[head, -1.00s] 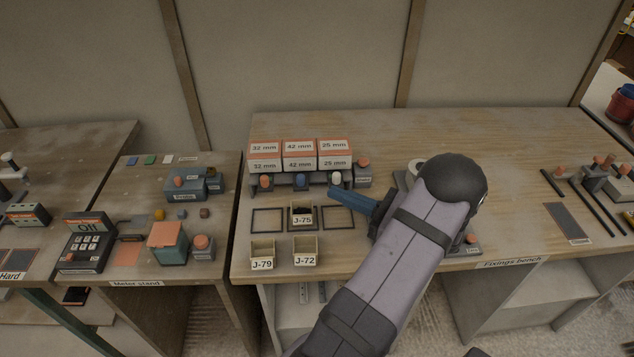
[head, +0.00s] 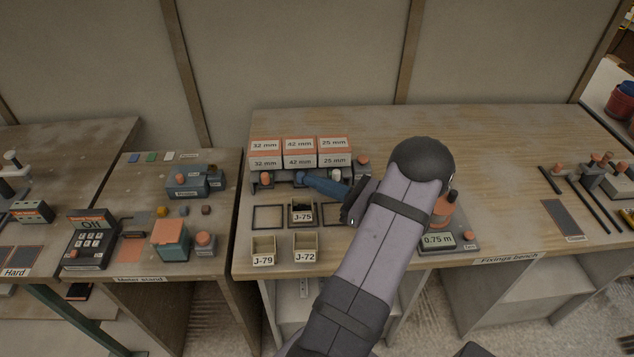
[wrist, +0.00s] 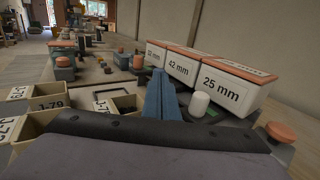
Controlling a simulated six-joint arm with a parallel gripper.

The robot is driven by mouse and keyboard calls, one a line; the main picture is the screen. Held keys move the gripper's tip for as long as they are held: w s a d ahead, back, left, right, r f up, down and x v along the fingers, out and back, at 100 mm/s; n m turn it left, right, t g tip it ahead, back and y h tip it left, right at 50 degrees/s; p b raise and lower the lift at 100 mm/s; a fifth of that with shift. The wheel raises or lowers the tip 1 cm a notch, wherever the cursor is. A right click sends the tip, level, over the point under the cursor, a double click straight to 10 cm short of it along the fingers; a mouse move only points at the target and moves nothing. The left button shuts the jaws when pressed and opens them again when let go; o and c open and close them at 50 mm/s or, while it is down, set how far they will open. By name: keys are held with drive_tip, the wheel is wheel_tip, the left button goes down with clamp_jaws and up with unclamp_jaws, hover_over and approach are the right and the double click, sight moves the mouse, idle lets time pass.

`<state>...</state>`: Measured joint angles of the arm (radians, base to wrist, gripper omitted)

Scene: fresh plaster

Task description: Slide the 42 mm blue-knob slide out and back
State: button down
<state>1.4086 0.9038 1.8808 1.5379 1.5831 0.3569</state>
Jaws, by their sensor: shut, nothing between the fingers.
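The 42 mm dispenser box (head: 298,161) stands in the middle of a row of three boxes, and it also shows in the wrist view (wrist: 179,66). The fingers (wrist: 158,92) point forward along the row in the wrist view.
An orange knob (head: 265,178) and a white knob (head: 336,174) flank the blue one. Bin J-75 (head: 302,217) stands in the middle floor frame, with J-79 (head: 263,260) and J-72 (head: 305,256) in front. A 0.75 m display (head: 437,240) is at right.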

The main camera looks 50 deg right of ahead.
drive_tip(key=shift+w+d, duration=0.15)
drive_tip(key=shift+w, duration=0.25)
drive_tip(key=shift+d+r, duration=0.15)
drive_tip(key=shift+r, duration=0.05)
drive_tip(key=shift+s+d+f, duration=0.1)
drive_tip(key=shift+s+d, duration=0.05)
drive_tip(key=shift+s, duration=0.2)
drive_tip(key=shift+s+d+f+b, duration=0.1)
drive_tip(key=shift+s+d+b, duration=0.15)
drive_tip(key=shift+s, duration=0.9)
drive_tip(key=shift+s+d+r+b, duration=0.15)
drive_tip(key=shift+s+b, duration=0.15)
drive_tip(key=shift+s, duration=0.9)
drive_tip(key=shift+s+d+f+b, duration=0.2)
drive_tip(key=shift+s+b, duration=0.1)
drive_tip(key=shift+s, duration=0.85)
